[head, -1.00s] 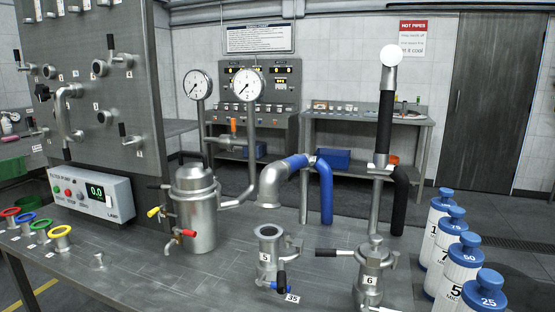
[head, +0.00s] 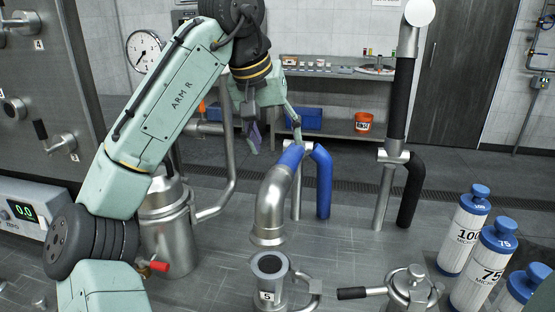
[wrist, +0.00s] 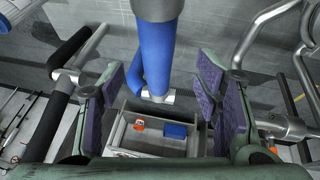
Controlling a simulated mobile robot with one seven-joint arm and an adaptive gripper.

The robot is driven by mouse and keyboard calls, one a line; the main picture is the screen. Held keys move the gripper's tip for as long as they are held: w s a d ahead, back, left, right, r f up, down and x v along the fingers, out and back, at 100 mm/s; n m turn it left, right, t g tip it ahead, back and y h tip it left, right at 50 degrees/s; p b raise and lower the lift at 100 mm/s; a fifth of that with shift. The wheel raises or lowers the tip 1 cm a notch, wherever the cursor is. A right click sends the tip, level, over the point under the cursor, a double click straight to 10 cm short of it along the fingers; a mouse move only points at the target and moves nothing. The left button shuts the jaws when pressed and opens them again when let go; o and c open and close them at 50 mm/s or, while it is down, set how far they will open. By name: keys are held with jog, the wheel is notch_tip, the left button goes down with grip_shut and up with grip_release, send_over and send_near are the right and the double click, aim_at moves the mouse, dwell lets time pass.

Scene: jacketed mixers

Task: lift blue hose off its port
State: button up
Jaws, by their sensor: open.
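The blue hose (head: 322,185) has a blue sleeve that bends over a metal support, and its metal elbow (head: 270,205) points down. The elbow's lower end shows a visible gap above port 5 (head: 268,276), whose top opening is dark. My gripper (head: 276,132) is open, above and behind the blue sleeve in the head view. In the wrist view the blue hose (wrist: 148,52) runs between the two purple-padded fingers (wrist: 160,95), with room on both sides. It looks untouched. Depth between the fingers and hose is hard to judge.
A black hose (head: 408,190) stands to the right, near a lidded port with a black handle (head: 410,285). Several blue-capped bottles (head: 465,230) stand at right. A metal vessel (head: 168,230) with a red-handled tap is left, partly behind my arm. A back bench (head: 340,75) holds an orange bucket (head: 363,122).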

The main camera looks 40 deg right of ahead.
jog(key=p+x, duration=0.1)
jog(key=x, duration=0.9)
jog(key=shift+s+f, duration=0.15)
jog(key=shift+s, duration=0.05)
jog(key=shift+c, duration=0.2)
grip_shut()
